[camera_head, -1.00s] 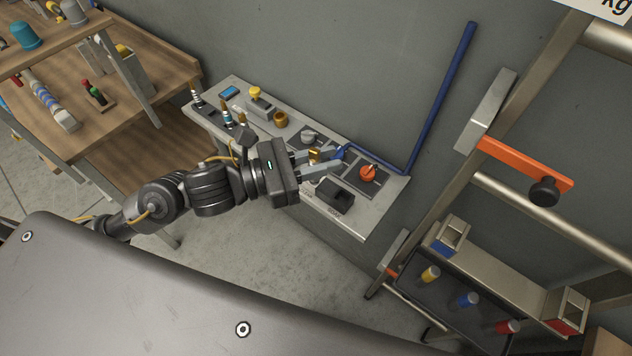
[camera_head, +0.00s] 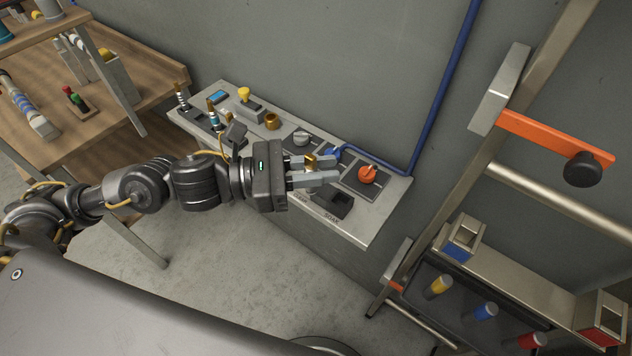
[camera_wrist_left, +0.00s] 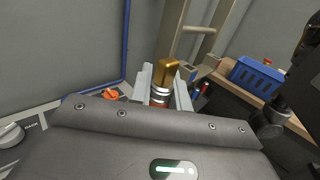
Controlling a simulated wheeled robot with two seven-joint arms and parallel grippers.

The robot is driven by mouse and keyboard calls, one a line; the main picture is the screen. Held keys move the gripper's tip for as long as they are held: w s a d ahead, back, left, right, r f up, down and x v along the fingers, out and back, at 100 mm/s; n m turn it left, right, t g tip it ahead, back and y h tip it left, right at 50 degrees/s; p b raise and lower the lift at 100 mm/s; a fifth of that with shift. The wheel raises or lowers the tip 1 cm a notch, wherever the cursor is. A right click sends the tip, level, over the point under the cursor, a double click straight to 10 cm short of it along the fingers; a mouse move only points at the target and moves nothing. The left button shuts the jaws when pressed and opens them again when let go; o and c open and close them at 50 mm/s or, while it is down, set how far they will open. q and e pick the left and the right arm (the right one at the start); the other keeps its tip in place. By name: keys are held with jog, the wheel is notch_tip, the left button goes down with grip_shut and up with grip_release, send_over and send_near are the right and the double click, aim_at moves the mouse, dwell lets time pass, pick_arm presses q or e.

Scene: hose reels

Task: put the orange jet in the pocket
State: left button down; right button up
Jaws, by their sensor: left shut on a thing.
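My left gripper (camera_head: 322,170) is shut on the orange jet. The jet's brass end (camera_head: 310,160) shows between the fingers over the bench. In the left wrist view the jet (camera_wrist_left: 164,77) stands upright between the fingers, with a brass top and an orange-red band (camera_wrist_left: 159,97) below it; its lower end is hidden. A dark open-topped box (camera_head: 332,204), which looks like the pocket, sits at the bench's front edge, just below the fingers in the picture. The jet is apart from it. My right gripper is not in view.
The grey bench (camera_head: 362,235) carries an orange-red knob (camera_head: 367,174) right of the fingers, a grey knob (camera_head: 301,139), a brass cup (camera_head: 272,121) and other jets (camera_head: 213,118). A blue pipe (camera_head: 440,90) runs up the wall. A metal frame (camera_head: 455,200) stands at right.

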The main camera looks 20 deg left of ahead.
pick_arm(q)
jog(key=w+a+f, duration=0.1)
jog(key=w+f, duration=0.1)
jog(key=w+f+p, duration=0.1)
jog(key=w+f, duration=0.1)
jog(key=w, duration=0.1)
jog(key=w+a+f+p, duration=0.1)
jog(key=w+f, duration=0.1)
jog(key=shift+w+a+f, duration=0.15)
jog(key=shift+w+a, duration=0.15)
jog(key=shift+w+a+f, duration=0.1)
jog(key=shift+w+f, duration=0.1)
jog(key=shift+f, duration=0.2)
jog(key=shift+w+f+p, duration=0.2)
jog(key=shift+f+p, duration=0.1)
jog(key=shift+p, duration=0.1)
notch_tip(320, 180, down, 2)
jog(key=shift+f+p, duration=0.1)
jog(key=shift+p, duration=0.55)
jog(key=shift+f, duration=0.3)
jog(key=shift+f, duration=0.1)
